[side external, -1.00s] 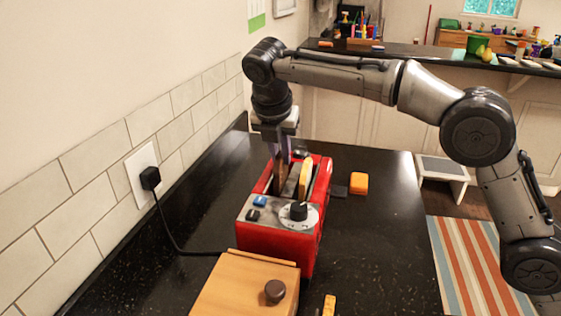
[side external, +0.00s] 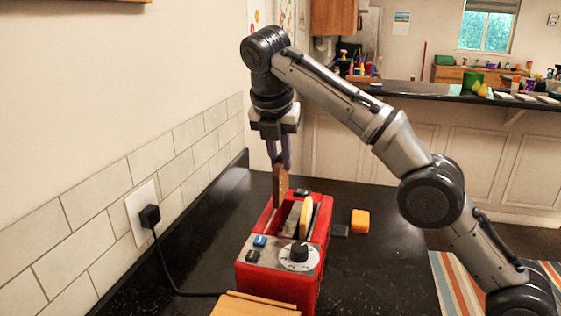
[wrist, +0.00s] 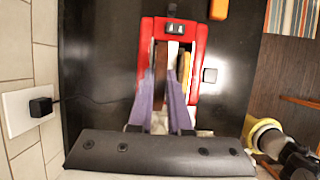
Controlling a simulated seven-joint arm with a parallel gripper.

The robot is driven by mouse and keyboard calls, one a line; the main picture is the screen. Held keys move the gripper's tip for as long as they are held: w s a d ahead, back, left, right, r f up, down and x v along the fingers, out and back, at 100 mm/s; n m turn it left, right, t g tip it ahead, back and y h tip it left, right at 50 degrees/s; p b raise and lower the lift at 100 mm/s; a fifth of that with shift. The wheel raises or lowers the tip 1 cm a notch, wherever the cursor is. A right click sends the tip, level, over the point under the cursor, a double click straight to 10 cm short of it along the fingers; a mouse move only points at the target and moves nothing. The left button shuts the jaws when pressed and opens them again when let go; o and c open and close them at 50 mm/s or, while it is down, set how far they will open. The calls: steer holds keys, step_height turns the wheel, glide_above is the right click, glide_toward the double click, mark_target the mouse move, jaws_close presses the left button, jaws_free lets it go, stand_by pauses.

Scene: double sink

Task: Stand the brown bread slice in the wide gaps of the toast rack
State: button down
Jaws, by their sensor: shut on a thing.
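The brown bread slice (side external: 280,186) is upright between the fingers of my gripper (side external: 280,164), over the left slot of the red toaster (side external: 275,282). Most of the slice shows above the toaster top; I cannot tell whether its lower edge is clear of the slot. In the wrist view the brown slice (wrist: 160,64) shows as a narrow dark edge by the purple fingers (wrist: 162,92). A paler yellow slice (side external: 306,217) stands in the toaster's right slot. I see no toast rack in either current view.
A wooden box (side external: 255,305) is partly in view at the near edge. An orange block (side external: 360,221) lies right of the toaster. A black plug and cord (side external: 150,216) run from the wall at left. The dark counter right of the toaster is mostly clear.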

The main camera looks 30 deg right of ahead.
steer(key=s+a+f+n+g+y, duration=0.1)
steer(key=s+a+n+g+y, duration=0.2)
steer(key=s, duration=1.8)
steer(key=s+d+f+m, duration=0.1)
steer(key=s+f, duration=0.4)
steer(key=f, duration=0.3)
steer(key=s+f+m, duration=0.2)
steer(key=s+f, duration=0.3)
steer(key=f, duration=0.3)
steer(key=shift+s+d+h, duration=0.25)
steer(key=shift+d+h, duration=0.05)
steer(key=shift+d, duration=0.05)
steer(key=shift+f, duration=0.15)
steer(key=shift+c, duration=2.3)
jaws_free()
